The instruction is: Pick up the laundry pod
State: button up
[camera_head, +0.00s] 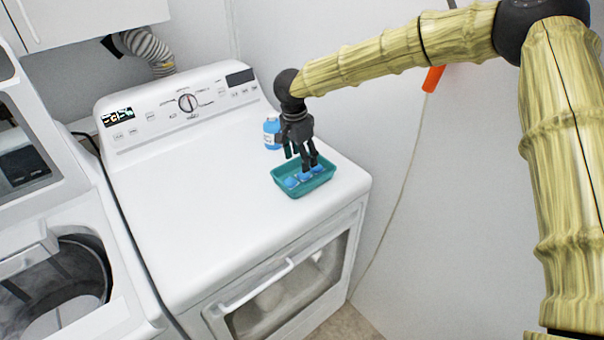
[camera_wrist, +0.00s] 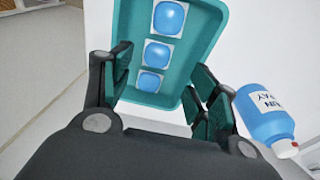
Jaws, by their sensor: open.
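Three blue laundry pods with pale edges lie in a row in a teal tray (camera_head: 293,193) on the dryer top. In the wrist view the pods are the far one (camera_wrist: 170,18), the middle one (camera_wrist: 158,54) and the near one (camera_wrist: 149,82), inside the tray (camera_wrist: 205,30). My gripper (camera_head: 308,168) points down over the tray, its fingers spread. In the wrist view my gripper (camera_wrist: 155,90) is open, with the near pod showing between its fingers and nothing held. In the head view the fingers partly hide the pods.
A blue bottle (camera_head: 271,133) stands behind the tray, close to my gripper; it also shows in the wrist view (camera_wrist: 265,115). The white dryer top (camera_head: 200,200) is clear left of the tray. A wall (camera_head: 400,180) rises at the right, and an open washer (camera_head: 60,270) stands at the left.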

aim_at(304, 176)
jog(key=shift+d+f+p, duration=0.2)
jog(key=shift+f+p, duration=0.35)
jog(key=shift+f, duration=0.35)
jog(key=shift+d+f+p, duration=0.2)
jog(key=shift+f+p, duration=0.6)
jog(key=shift+f, duration=1.35)
jog(key=c, duration=0.9)
